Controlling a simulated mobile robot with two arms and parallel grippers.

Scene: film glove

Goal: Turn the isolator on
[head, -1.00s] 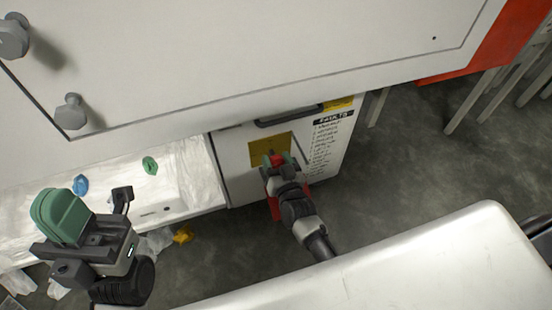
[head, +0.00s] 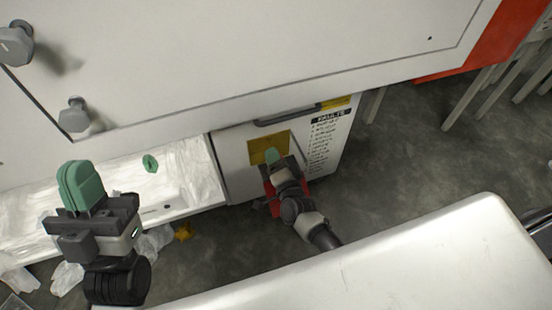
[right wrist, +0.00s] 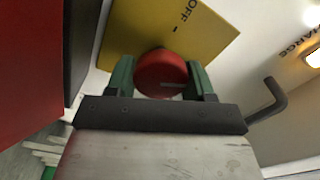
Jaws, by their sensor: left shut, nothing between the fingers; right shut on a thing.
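The isolator's red round knob (right wrist: 161,74) sits in front of a yellow plate (right wrist: 190,30) marked OFF in the right wrist view. My right gripper (right wrist: 162,80) is shut on this knob, with one green finger on each side. In the head view the yellow plate (head: 262,148) is on the white cabinet front, and my right gripper (head: 272,157) reaches it, hiding the knob. My left gripper (head: 80,185) is shut and empty at the left, away from the isolator.
A dark bent handle (right wrist: 267,104) stands right of the knob in the right wrist view. A red part (right wrist: 28,55) lies close at the left. The white cabinet (head: 230,165) has a FAULTS list (head: 325,140). A white tray with plastic sheeting (head: 190,170) is left of it.

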